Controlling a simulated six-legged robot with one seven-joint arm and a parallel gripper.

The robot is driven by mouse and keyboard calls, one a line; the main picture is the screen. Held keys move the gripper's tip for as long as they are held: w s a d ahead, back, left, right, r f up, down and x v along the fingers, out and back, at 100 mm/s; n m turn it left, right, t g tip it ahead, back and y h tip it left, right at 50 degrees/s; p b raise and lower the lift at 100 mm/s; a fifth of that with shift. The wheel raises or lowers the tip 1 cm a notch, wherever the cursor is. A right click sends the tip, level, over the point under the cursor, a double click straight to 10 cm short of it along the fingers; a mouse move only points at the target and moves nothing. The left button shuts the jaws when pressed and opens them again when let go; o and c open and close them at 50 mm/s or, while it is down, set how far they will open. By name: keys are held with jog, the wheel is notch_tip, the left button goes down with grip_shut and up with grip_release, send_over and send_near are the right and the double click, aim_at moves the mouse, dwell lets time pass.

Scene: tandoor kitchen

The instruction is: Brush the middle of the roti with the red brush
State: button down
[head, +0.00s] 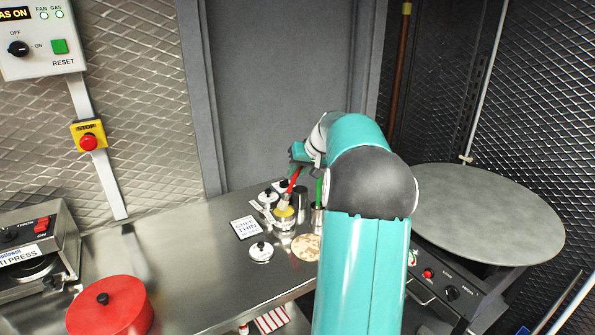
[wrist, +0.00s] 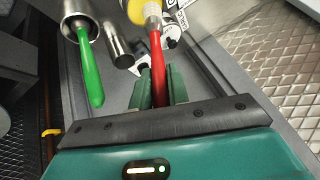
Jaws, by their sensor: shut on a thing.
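The red brush (head: 293,181) stands tilted, its handle up in my gripper (head: 299,158). In the wrist view the red handle (wrist: 156,50) runs between the two green fingers of my gripper (wrist: 158,86), which is shut on it. The brush's lower end is at a small metal pot with yellow contents (head: 284,213); the yellow also shows in the wrist view (wrist: 137,8). I cannot tell how deep the bristles sit. The roti (head: 306,247), round and pale with brown patches, lies on the steel counter in front of the pot, partly hidden by my arm.
A green brush (wrist: 91,75) stands in a metal cup (wrist: 78,18) beside the red one. Lidded pots (head: 268,196) and a white card (head: 244,227) crowd near. A red lidded container (head: 110,310) is at front left, a large round griddle (head: 490,214) at right.

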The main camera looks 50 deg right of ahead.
jog(key=shift+f, duration=0.65)
dwell(1.0)
jog(key=shift+r, duration=3.55)
